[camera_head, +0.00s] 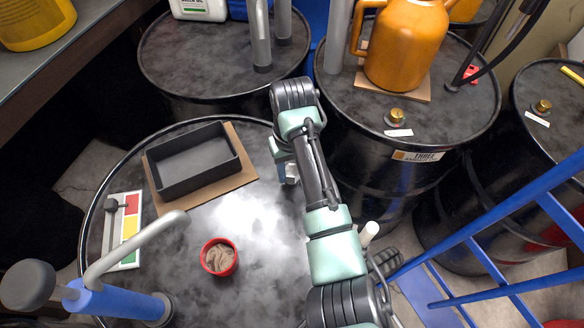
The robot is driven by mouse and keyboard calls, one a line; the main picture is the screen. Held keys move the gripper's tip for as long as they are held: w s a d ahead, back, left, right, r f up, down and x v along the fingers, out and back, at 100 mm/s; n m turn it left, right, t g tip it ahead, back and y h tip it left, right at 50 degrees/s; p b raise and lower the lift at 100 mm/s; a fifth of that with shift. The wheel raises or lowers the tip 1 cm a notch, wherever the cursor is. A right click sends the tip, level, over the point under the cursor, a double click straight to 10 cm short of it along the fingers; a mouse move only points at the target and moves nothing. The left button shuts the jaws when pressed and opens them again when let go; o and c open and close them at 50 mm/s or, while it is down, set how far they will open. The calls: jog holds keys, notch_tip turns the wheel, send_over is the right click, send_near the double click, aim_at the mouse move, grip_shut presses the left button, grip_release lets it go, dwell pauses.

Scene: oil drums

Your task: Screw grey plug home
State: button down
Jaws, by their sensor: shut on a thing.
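My arm reaches down the middle of the view, and my gripper (287,178) is at the right rim of the near black drum (265,270), pointing down. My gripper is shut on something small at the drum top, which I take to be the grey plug. The arm's wrist and the fingers hide most of it. I cannot see the plug's hole or threads, or how deep it sits.
On the near drum are a black tray (196,183) on cardboard, a red cup (219,257), a coloured card (127,228) and a blue-handled pump (115,298). An orange jug (405,45) and brass plug (397,115) are on the drum behind. A blue frame (490,225) stands right.

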jog(key=shift+s+f, duration=0.1)
jog(key=shift+s+r+m+p, duration=0.1)
jog(key=shift+r+m+p, duration=0.1)
jog(key=shift+m+p, duration=1.45)
jog(key=shift+m, duration=0.35)
jog(key=shift+f+m+p, duration=0.3)
jog(key=shift+f+m, duration=0.05)
jog(key=shift+m, duration=0.85)
jog(key=shift+s+a+r+m+p, duration=0.1)
jog(key=shift+r+m+p, duration=0.05)
jog(key=shift+m+p, duration=0.5)
jog(key=m+p, duration=0.1)
jog(key=m, duration=0.3)
jog(key=shift+f+m, duration=0.2)
jog(key=shift+m, duration=0.35)
